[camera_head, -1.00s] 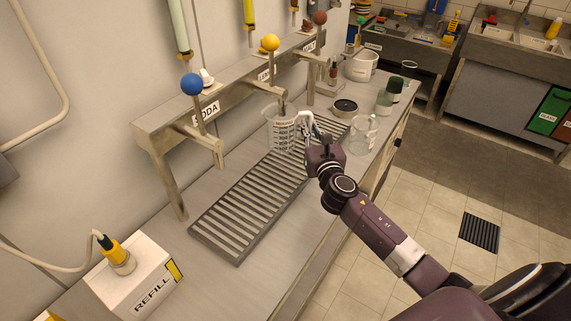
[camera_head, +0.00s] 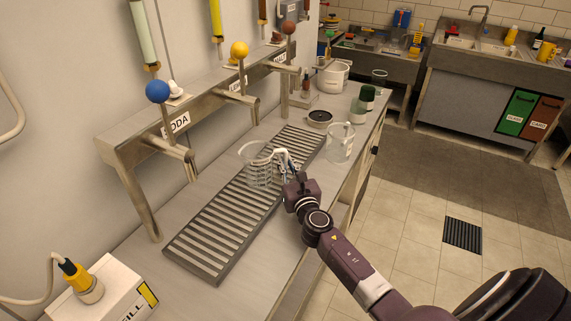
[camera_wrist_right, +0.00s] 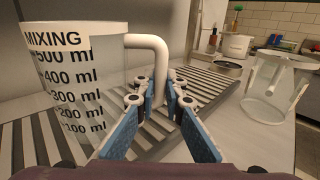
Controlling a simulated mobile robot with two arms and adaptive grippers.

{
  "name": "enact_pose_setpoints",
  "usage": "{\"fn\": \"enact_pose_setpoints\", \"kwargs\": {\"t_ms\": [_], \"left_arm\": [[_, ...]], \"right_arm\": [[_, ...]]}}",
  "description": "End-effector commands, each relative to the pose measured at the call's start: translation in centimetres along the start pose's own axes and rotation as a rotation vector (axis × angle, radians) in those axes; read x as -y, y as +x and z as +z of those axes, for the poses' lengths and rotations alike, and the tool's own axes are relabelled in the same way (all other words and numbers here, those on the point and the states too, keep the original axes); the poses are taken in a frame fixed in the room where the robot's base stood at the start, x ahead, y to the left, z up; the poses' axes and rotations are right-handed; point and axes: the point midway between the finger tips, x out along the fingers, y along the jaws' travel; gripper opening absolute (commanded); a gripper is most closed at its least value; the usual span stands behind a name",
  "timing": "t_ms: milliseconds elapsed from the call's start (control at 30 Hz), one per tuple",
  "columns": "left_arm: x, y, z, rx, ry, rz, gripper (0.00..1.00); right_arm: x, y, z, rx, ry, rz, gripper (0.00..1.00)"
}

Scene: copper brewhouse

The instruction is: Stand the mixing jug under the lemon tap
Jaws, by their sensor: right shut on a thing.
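The clear mixing jug (camera_head: 257,166), with printed measuring marks, is upright at the slatted drip grate (camera_head: 211,240), in front of the taps. In the right wrist view the jug (camera_wrist_right: 70,85) fills the left side. My right gripper (camera_head: 284,165) is shut on its white handle (camera_wrist_right: 152,44), its blue fingers (camera_wrist_right: 161,105) on either side. I cannot tell whether the jug's base touches the grate. My left gripper is not in view.
The blue-ball SODA tap (camera_head: 158,92) is to the left and a brown-ball tap (camera_head: 288,28) further back. Another clear jug (camera_head: 340,144) stands right of the grate, near the counter edge. A black round item (camera_head: 319,118) and a green cup (camera_head: 364,104) are behind it.

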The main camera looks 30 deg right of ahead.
Motion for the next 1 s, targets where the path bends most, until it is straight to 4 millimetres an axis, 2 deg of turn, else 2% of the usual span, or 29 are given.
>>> {"fn": "enact_pose_setpoints", "kwargs": {"t_ms": [67,100,267,600,767,1000], "left_arm": [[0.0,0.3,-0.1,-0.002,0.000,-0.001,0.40],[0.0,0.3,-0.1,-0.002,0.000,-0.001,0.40],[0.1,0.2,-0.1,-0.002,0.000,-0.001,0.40],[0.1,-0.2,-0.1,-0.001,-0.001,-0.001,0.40],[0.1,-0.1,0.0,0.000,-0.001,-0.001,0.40],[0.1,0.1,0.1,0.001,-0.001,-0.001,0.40]], "right_arm": [[0.0,0.0,-0.2,0.001,0.000,0.000,0.00],[0.0,0.0,-0.3,0.000,0.000,0.000,0.10],[0.0,0.0,-0.2,0.000,0.000,0.000,0.27],[0.0,0.0,0.2,0.000,0.000,0.000,0.27],[0.0,-2.0,-0.1,-0.001,-0.001,0.002,0.27],[0.0,-7.1,-0.2,-0.002,0.000,0.002,0.27]]}}
